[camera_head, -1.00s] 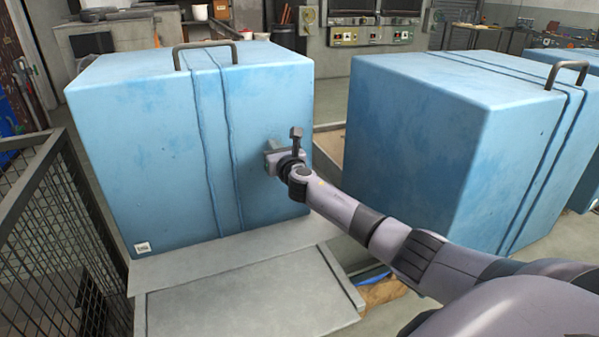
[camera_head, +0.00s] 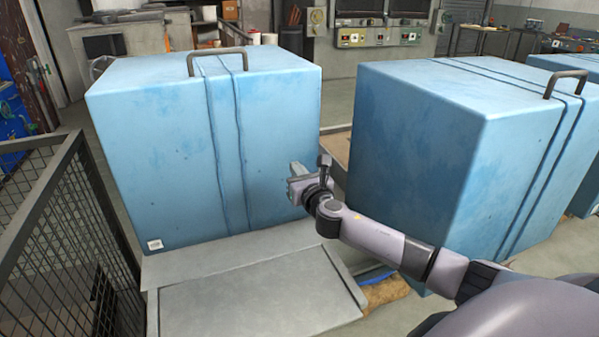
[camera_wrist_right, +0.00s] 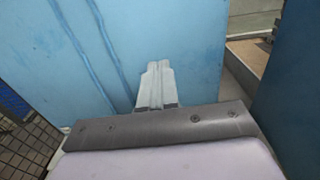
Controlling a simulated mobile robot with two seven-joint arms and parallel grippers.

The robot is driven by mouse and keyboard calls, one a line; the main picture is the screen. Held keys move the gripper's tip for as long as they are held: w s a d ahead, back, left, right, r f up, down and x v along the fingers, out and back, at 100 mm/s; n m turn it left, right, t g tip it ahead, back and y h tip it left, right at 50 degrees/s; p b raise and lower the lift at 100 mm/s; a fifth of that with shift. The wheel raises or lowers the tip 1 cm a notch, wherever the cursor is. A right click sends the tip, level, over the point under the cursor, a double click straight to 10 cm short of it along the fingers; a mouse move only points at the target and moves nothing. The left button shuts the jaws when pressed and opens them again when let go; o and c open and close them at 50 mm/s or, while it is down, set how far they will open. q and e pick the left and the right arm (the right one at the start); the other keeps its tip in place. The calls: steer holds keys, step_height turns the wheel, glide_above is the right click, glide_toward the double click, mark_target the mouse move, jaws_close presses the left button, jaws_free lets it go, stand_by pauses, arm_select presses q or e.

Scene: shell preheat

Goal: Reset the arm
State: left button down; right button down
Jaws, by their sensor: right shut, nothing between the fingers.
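My right arm comes in from the lower right in the head view. Its right gripper (camera_head: 296,171) is in front of the lower right part of the left blue box's front face. The fingers are shut together with nothing between them. In the right wrist view the shut fingers (camera_wrist_right: 157,83) point toward the left blue box (camera_wrist_right: 100,60). I cannot tell whether the fingertips touch the box. My left gripper is not in any view.
The left blue box (camera_head: 150,150) stands behind a grey platform (camera_head: 260,305). A black mesh cage (camera_head: 60,240) is at the left. A narrow gap runs between the boxes.

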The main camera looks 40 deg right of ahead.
steer(key=shift+v, duration=0.8)
steer(key=s+a+f+m+g+y, duration=0.2)
steer(key=s+a+f+m+y, duration=0.1)
steer(key=s+a+f+m, duration=0.5)
steer(key=s+a+f+m+g+y, duration=0.25)
steer(key=s+a+f+m, duration=0.4)
steer(key=f, duration=0.45)
steer(key=s+a+f+m+g+y, duration=0.1)
steer(key=s+a+f+m, duration=0.1)
steer(key=s+m, duration=0.6)
steer(key=s+a+f+m+g, duration=0.1)
steer(key=s+a+f+m, duration=0.2)
steer(key=s+m, duration=0.5)
steer(key=shift+s+a+y, duration=0.25)
steer(key=shift+a+y, duration=0.1)
steer(key=shift+a, duration=0.45)
steer(key=shift+g, duration=0.25)
